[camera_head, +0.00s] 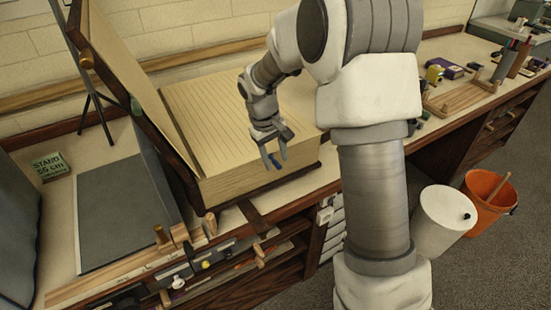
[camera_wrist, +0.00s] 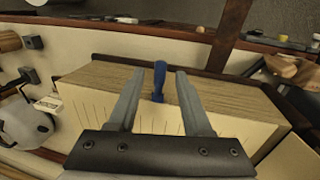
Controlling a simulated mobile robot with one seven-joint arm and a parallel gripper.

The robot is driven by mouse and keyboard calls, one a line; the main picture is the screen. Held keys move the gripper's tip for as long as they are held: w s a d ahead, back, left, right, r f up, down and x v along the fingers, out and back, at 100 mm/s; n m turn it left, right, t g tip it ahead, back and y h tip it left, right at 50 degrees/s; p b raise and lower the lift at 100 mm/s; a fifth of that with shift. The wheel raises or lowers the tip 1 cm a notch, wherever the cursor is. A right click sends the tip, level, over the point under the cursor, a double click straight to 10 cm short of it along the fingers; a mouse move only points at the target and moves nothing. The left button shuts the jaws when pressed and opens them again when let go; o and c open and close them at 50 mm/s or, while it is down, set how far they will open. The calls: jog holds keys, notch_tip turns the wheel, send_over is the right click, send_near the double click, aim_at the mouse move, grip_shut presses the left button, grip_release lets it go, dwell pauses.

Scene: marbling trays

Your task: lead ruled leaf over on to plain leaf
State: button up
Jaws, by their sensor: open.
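A very thick open book lies on the bench. Its ruled leaf (camera_head: 205,108) lies flat on top of the thick page block, with lines running along it. A plain, unlined leaf (camera_head: 128,62) stands tilted up at the left against the raised cover (camera_head: 135,115). A blue tab (camera_wrist: 159,80) sticks out at the block's edge. My gripper (camera_head: 274,160) is open at the near right edge of the block. In the wrist view its two fingers (camera_wrist: 160,78) stand on either side of the blue tab, with a gap on both sides.
A dark grey mat or board (camera_head: 115,210) lies left of the book, near a green sign block (camera_head: 50,166). Wooden rails and small tools line the bench's front left. A white bin (camera_head: 440,222) and an orange bucket (camera_head: 484,195) stand on the floor at right. Small items sit farther along the bench.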

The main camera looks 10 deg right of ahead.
jog(key=shift+f, duration=0.2)
grip_shut()
dwell(1.4)
